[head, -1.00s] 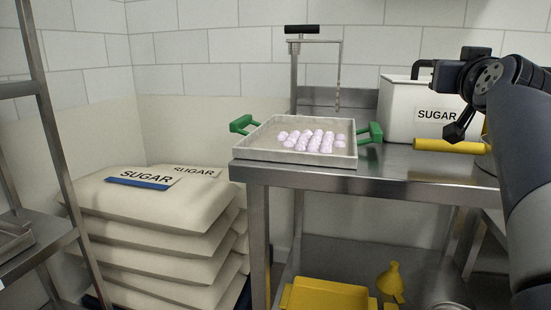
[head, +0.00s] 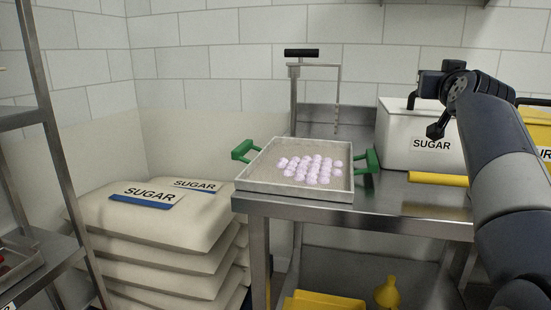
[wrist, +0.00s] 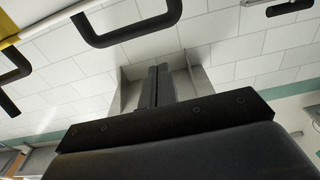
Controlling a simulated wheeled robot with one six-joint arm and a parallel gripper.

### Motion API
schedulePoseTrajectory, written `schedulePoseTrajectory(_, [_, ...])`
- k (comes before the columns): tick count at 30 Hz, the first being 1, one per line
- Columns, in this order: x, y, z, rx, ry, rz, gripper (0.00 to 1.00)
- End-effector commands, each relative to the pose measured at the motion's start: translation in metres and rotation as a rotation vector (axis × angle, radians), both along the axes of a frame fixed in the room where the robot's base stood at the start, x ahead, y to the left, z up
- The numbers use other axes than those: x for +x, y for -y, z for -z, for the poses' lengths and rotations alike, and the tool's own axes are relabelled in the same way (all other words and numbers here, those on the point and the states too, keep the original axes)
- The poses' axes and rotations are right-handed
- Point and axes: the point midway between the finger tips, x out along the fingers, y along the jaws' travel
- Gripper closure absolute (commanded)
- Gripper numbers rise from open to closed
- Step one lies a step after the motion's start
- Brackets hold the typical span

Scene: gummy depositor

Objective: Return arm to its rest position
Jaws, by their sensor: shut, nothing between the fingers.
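My arm reaches in from the right side of the head view. My gripper (head: 436,131) is dark and small there, in front of the white sugar bin (head: 400,152) and overlapping its upper part. In the wrist view my gripper (wrist: 158,72) shows its two dark fingers together, with nothing between them. The fingers point toward the white tiled wall.
A metal tray (head: 265,188) with green handles holds several pale pink gummies on the steel table (head: 400,230). A metal stand (head: 294,95) rises behind it. A yellow roller-like bar (head: 440,179) lies before the bin. Sugar sacks (head: 160,230) are stacked left, beside a shelf (head: 40,130).

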Motion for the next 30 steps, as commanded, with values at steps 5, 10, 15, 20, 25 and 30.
schedulePoseTrajectory(5, [0.0,0.0,0.0,0.0,0.0,0.0,1.0])
schedulePoseTrajectory(10, [0.0,0.0,0.001,0.0,0.0,0.0,1.0])
schedulePoseTrajectory(15, [-0.005,-0.001,0.004,-0.001,0.001,0.0,1.0])
schedulePoseTrajectory(20, [-0.014,-0.004,0.011,-0.001,0.001,0.0,1.0])
schedulePoseTrajectory(25, [-0.029,-0.007,0.022,-0.001,0.002,0.0,1.0])
schedulePoseTrajectory(30, [-0.046,-0.011,0.032,-0.001,0.001,0.001,1.0])
